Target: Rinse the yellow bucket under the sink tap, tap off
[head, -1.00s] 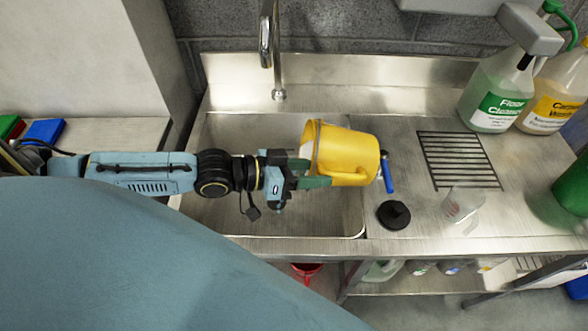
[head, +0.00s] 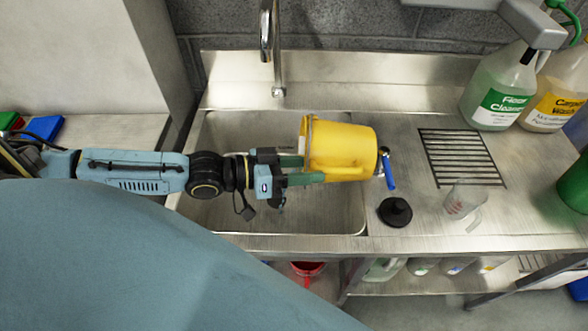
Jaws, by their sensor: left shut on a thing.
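The yellow bucket (head: 345,150) lies tipped on its side in the head view, its mouth facing left. It is held over the right part of the steel sink basin (head: 225,215). My left gripper (head: 305,170) reaches in from the left and is shut on the bucket at its rim side. The tap (head: 278,75) has its spout above the back of the basin, behind and left of the bucket. No water stream shows under it. A blue lever (head: 389,170) shows just right of the bucket. The bucket's inside is mostly hidden. My right gripper is not in view.
A black plug (head: 394,211) and a clear jug (head: 463,203) stand on the counter right of the basin. A dark drain grille (head: 460,157) lies behind them. A floor cleaner bottle (head: 497,90) and a yellow-labelled bottle (head: 550,95) stand at the back right.

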